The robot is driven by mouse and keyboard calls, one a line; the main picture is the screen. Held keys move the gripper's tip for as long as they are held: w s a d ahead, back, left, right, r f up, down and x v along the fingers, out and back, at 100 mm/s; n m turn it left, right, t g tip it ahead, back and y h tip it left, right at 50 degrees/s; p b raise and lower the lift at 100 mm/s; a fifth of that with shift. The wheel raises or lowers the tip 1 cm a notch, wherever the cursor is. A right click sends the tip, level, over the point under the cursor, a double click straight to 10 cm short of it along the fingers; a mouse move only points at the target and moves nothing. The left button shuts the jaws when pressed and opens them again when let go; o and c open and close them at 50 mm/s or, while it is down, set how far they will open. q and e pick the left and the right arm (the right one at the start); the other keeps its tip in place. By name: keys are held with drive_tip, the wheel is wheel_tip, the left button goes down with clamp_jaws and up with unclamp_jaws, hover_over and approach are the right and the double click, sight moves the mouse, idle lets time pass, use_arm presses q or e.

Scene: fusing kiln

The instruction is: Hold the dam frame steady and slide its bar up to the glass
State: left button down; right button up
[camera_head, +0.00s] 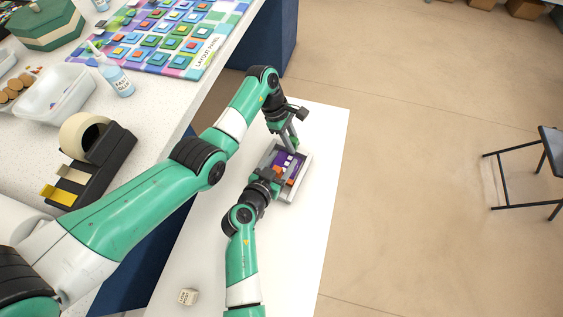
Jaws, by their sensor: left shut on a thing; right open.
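The dam frame (302,179) is a small light-grey rectangle on the white table, right of centre. Inside it lies purple glass (284,158) with small orange and white pieces on it. My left gripper (292,147) reaches down to the far end of the frame and is shut on it, as far as I can tell at this size. My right gripper (277,178) is open at the near left part of the frame, low over it. It hides that part, and I cannot make out the sliding bar separately or its gap to the glass.
The white table (315,135) is clear around the frame, except a small labelled block (187,297) near the front. On the left worktop stand a tape dispenser (108,150), a glue bottle (118,80), a white tray (55,95) and a colourful layout panel (165,35).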

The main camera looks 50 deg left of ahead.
drive_tip(key=shift+r, duration=1.8)
drive_tip(key=shift+o, duration=0.2)
drive_tip(key=o, duration=0.5)
